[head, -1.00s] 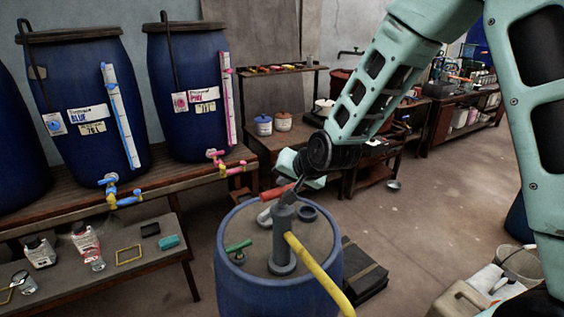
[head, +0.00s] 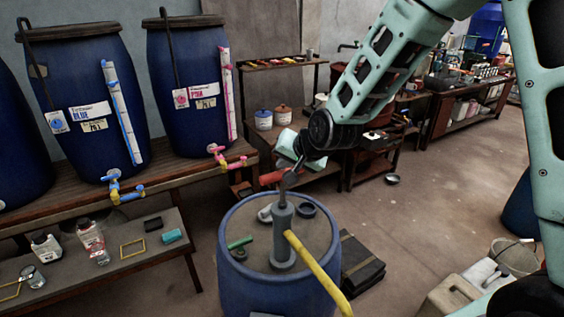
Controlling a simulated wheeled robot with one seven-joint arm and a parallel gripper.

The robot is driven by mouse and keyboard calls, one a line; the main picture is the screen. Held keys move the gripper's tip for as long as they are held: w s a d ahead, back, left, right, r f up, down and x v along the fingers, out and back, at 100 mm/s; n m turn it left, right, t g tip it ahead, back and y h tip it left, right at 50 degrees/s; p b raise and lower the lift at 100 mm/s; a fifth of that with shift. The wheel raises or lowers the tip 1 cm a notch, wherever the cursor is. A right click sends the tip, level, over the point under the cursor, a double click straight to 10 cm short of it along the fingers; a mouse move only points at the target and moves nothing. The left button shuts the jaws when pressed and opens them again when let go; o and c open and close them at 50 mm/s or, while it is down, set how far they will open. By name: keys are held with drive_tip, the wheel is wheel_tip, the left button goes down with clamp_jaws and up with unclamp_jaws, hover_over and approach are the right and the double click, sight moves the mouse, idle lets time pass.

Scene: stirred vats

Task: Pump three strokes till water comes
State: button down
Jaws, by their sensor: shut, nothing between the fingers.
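A grey hand pump (head: 282,238) stands upright on top of a blue drum (head: 245,287). Its red handle (head: 272,177) is raised above the pump body, at the top of a dark rod. A yellow hose (head: 318,269) slopes from the pump down to the right, to the bottom edge of the view. I cannot see any water at it. My gripper (head: 291,166) is shut and empty, right at the red handle. Whether it touches the handle is hard to tell, because the fingertips are small and partly hidden.
A green piece (head: 240,242) and a dark ring (head: 306,210) lie on the drum top. Two labelled blue vats (head: 85,150) (head: 190,130) stand on a wooden bench at left. A black case (head: 362,267) lies right of the drum.

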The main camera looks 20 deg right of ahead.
drive_tip(key=shift+r+p, duration=0.3)
drive_tip(key=shift+r, duration=0.4)
wheel_tip(320, 180, up, 6)
drive_tip(key=p, duration=0.4)
idle(2.4)
